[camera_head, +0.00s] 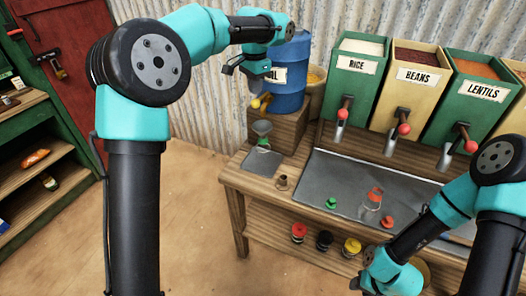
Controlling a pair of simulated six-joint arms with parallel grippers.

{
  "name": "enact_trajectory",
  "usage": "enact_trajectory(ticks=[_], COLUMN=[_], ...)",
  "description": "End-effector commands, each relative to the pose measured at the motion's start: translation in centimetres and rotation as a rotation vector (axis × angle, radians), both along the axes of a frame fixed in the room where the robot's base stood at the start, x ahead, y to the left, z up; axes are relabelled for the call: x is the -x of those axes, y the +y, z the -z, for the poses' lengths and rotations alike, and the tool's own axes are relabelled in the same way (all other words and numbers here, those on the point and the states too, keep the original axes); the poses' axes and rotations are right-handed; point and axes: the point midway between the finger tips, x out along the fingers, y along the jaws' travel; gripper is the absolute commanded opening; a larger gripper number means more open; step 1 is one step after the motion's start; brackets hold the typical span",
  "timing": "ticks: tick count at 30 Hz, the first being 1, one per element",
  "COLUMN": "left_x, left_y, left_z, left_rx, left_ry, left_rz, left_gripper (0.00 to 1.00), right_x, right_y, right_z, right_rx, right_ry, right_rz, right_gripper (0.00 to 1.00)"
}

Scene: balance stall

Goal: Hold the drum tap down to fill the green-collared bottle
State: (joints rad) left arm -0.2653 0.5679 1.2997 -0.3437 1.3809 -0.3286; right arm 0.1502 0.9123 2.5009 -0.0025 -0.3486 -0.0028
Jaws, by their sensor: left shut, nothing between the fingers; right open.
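The blue drum (292,92) stands on a wooden block on the bench; its label is partly hidden by my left gripper. Its brass-yellow tap (260,101) sticks out at the lower left. Below the tap, a small clear bottle with a green collar (263,143) appears to stand on a grey plate, with a grey funnel-like top (262,127). My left gripper (232,68) is shut and empty, above the tap and in front of the drum; I see no contact with the tap. My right gripper (362,285) is open at the bottom edge, low in front of the bench.
Rice (356,64), beans (416,77) and lentils (478,92) bins with red-knobbed levers stand at the back right. A red-collared bottle (374,196), a green cap (331,203) and a red cap (387,222) are on the metal tray (320,178).

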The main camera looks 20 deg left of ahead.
Motion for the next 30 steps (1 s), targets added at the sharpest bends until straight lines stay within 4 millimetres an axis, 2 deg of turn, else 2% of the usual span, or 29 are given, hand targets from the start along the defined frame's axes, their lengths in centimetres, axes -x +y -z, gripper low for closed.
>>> enact_trajectory(ticks=[8,21,30], left_x=[0.0,0.0,0.0], left_y=[0.0,0.0,0.0], left_z=[0.2,5.2,5.2], left_rx=[-0.001,0.0,0.0], left_ry=[0.001,0.004,0.0], left_rz=[0.0,-0.001,0.0], left_gripper=[0.0,0.0,0.0], right_x=[0.0,0.0,0.0], right_y=[0.0,0.0,0.0], right_z=[0.0,0.0,0.0], right_rx=[0.0,0.0,0.0], right_ry=[0.0,0.0,0.0], right_rz=[0.0,0.0,0.0], right_gripper=[0.43,0.43,0.43])
